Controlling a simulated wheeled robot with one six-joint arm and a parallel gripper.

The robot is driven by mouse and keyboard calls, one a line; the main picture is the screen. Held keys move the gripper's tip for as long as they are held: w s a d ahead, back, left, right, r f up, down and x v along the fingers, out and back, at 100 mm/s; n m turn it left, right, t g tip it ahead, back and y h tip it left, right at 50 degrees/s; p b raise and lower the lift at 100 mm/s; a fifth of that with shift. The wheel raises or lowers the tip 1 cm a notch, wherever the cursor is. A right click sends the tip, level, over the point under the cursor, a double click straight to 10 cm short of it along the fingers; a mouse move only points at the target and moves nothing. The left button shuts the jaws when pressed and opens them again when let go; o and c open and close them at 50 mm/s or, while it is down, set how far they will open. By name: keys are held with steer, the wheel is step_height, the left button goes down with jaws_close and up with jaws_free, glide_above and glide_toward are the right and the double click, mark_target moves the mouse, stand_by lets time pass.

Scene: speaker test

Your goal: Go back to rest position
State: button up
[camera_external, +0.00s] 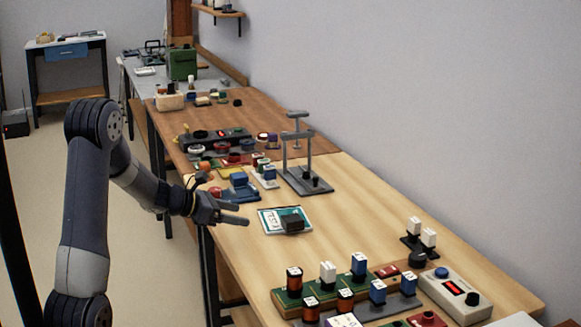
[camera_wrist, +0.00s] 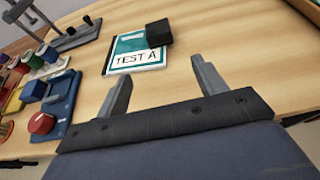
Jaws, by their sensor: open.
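My gripper (camera_external: 236,214) is open and empty, held out above the near edge of the wooden table (camera_external: 345,205). In the wrist view its two fingers (camera_wrist: 161,85) stand wide apart with only bare table between them. A teal and white card marked TEST A (camera_external: 270,217) lies flat on the table beyond the fingertips. It also shows in the wrist view (camera_wrist: 126,57). A black block (camera_external: 291,223) sits on the right part of the card and also shows in the wrist view (camera_wrist: 158,33). The gripper touches neither.
A grey stand (camera_external: 305,178) and a blue fixture with a red knob (camera_wrist: 45,115) are left of the card in the wrist view. Circuit boards with several blocks (camera_external: 345,296) and a meter box (camera_external: 455,294) fill the near table end. The wall borders the far side.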

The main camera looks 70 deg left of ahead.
mark_target(284, 226)
steer(key=x, duration=0.4)
steer(key=b+x, duration=0.1)
steer(key=x, duration=0.7)
steer(key=shift+w+f, duration=0.2)
steer(key=shift+f, duration=0.25)
step_height(284, 226, up, 3)
steer(key=shift+s+f+p, duration=0.15)
steer(key=shift+p, duration=0.3)
steer(key=shift+r, duration=0.6)
